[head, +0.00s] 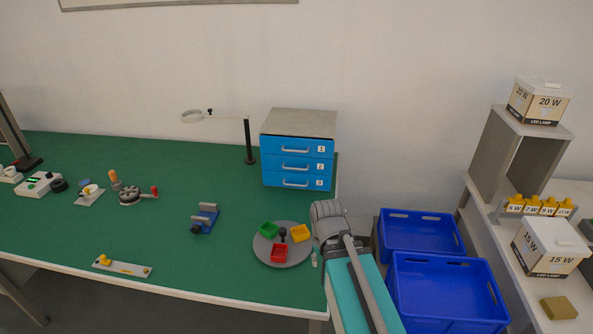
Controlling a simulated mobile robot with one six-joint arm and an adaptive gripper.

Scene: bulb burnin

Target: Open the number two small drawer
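The small drawer cabinet (299,122) stands at the back right of the green bench in the head view. It has a grey top and three blue drawers stacked one above another, labelled 1, 2 and 3. The number two drawer (296,166) is the middle one, with a pale bar handle (295,167) and a white label at its right. All three drawers look shut, with their fronts flush. My grey arm shows at the lower middle, in front of and below the cabinet. I cannot make out my gripper's fingers.
A round grey tray (285,255) with green, yellow and red bins lies in front of the cabinet. A blue vise (205,218) is to its left. A magnifier lamp (248,140) stands left of the cabinet. Blue crates (450,290) are at right. The bench directly before the drawers looks clear.

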